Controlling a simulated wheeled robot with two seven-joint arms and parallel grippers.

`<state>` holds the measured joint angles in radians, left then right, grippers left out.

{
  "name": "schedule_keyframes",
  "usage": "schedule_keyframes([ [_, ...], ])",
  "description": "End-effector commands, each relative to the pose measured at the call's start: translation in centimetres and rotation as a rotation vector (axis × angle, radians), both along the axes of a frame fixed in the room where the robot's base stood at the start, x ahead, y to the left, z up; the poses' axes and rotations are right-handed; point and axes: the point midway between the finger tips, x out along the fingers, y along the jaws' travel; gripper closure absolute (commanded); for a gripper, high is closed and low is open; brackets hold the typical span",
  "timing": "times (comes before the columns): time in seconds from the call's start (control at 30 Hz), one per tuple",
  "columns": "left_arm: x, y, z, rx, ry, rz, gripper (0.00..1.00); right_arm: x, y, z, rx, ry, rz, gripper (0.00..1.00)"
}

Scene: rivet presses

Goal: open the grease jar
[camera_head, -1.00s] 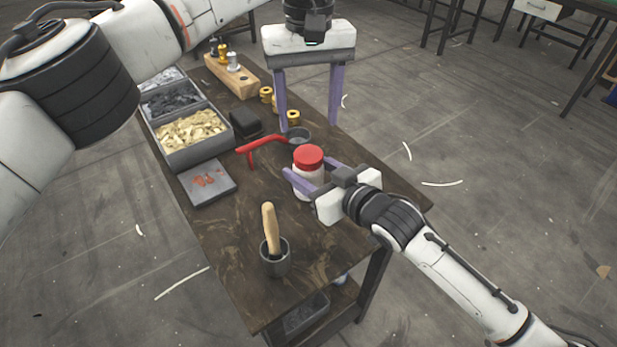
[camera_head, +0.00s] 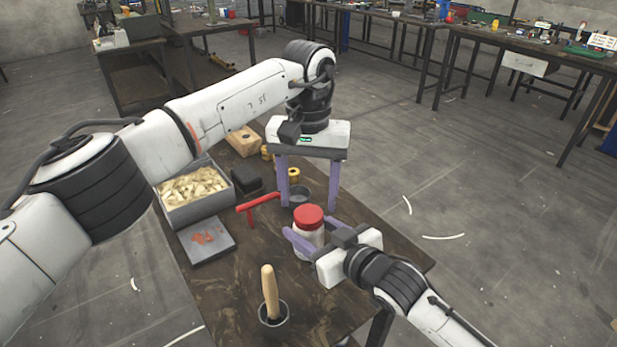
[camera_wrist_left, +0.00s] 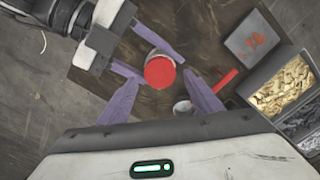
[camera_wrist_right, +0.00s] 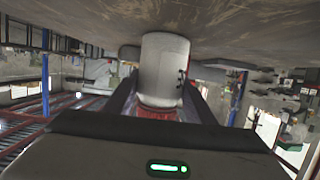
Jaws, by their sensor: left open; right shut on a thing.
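The grease jar (camera_head: 307,240) has a pale body and a red lid (camera_head: 309,217). It stands upright on the dark table, and its body also shows in the right wrist view (camera_wrist_right: 164,68). My right gripper (camera_head: 303,242) is shut around the jar's body from the right, below the lid. My left gripper (camera_head: 307,200) is open and empty, fingers pointing down, behind and above the jar. In the left wrist view the red lid (camera_wrist_left: 159,72) lies beyond and between the left fingertips, apart from them.
A red-handled tool (camera_head: 258,205) and a grey cup (camera_head: 299,195) are near the jar. A grey tray with red smears (camera_head: 207,254) and a bin of brass pieces (camera_head: 185,212) are at left. A cup with a wooden-handled tool (camera_head: 273,318) stands in front.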

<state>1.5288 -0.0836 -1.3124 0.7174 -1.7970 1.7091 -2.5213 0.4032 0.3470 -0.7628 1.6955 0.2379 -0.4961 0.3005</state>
Motion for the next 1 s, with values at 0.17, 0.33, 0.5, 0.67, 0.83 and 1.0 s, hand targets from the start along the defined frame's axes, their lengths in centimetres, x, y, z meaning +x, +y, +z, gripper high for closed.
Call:
schedule_keyframes([
  [0.17, 0.0, 0.0, -2.3, 0.0, 0.001, 0.002, 0.41, 0.0, 0.0, -0.1, -0.002, 0.001, 0.0, 1.0],
  [0.33, 0.0, 0.0, -3.1, -0.001, 0.0, 0.002, 0.41, 0.0, 0.0, -0.1, -0.002, 0.001, -0.001, 1.0],
  [0.5, 0.0, 0.0, -3.1, -0.001, -0.001, 0.002, 0.41, 0.0, 0.0, -0.1, -0.002, 0.001, -0.001, 1.0],
  [0.67, 0.0, 0.0, -3.1, 0.0, -0.001, 0.003, 0.56, 0.0, 0.0, -0.1, -0.002, 0.001, -0.001, 1.0],
  [0.83, 0.0, 0.0, -3.1, 0.0, -0.001, 0.003, 0.84, 0.0, 0.0, -0.1, -0.002, 0.001, -0.001, 1.0],
  [1.0, 0.0, 0.0, -3.1, 0.0, -0.001, 0.021, 0.84, 0.0, 0.0, -0.1, -0.001, 0.001, -0.001, 1.0],
])
